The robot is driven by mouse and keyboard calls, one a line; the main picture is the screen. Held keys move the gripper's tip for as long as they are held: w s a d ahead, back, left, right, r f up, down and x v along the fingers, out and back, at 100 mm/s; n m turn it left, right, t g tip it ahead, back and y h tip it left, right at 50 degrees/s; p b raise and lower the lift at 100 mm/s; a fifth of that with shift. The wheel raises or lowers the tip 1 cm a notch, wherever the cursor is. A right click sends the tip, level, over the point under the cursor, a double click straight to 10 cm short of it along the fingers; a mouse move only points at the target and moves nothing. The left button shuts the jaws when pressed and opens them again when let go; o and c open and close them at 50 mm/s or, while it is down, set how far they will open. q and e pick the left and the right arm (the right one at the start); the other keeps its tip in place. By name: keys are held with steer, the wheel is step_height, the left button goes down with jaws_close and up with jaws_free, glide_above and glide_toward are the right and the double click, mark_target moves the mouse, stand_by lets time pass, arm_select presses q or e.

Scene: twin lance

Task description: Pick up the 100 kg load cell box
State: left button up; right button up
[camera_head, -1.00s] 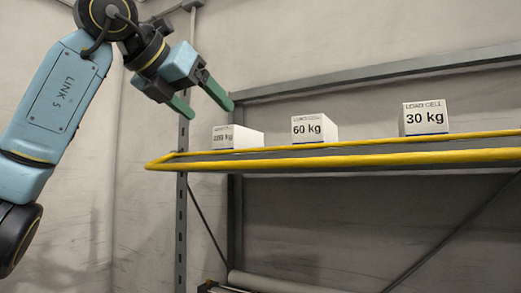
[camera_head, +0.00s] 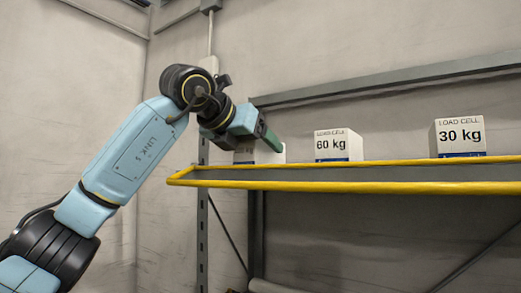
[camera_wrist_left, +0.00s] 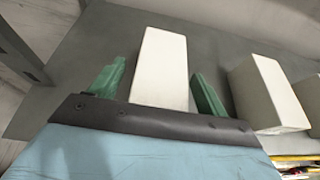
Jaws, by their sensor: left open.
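The leftmost white box (camera_head: 270,154) stands on the shelf, partly hidden behind my left gripper; its label is mostly covered. An earlier frame shows blurred lettering on it that looks like 100 kg. My left gripper (camera_head: 262,136) is open at this box. In the left wrist view the box (camera_wrist_left: 160,62) lies between the two green fingers (camera_wrist_left: 157,80), with a gap at the left finger and a very narrow one at the right. I cannot tell how deep the fingers reach around it. My right gripper is not in view.
The 60 kg box (camera_head: 338,146) stands to the right, also beside the right finger in the wrist view (camera_wrist_left: 265,92). The 30 kg box (camera_head: 459,137) is farther right. A yellow rail (camera_head: 350,187) runs along the shelf front. A grey upright (camera_head: 202,225) stands at left.

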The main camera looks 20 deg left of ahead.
arm_select(q)
steer(key=shift+x, duration=0.85)
steer(key=shift+s, duration=0.15)
steer(key=shift+c, duration=0.6)
steer(key=c, duration=1.2)
steer(key=shift+r, duration=0.1)
steer(key=shift+c, duration=0.2)
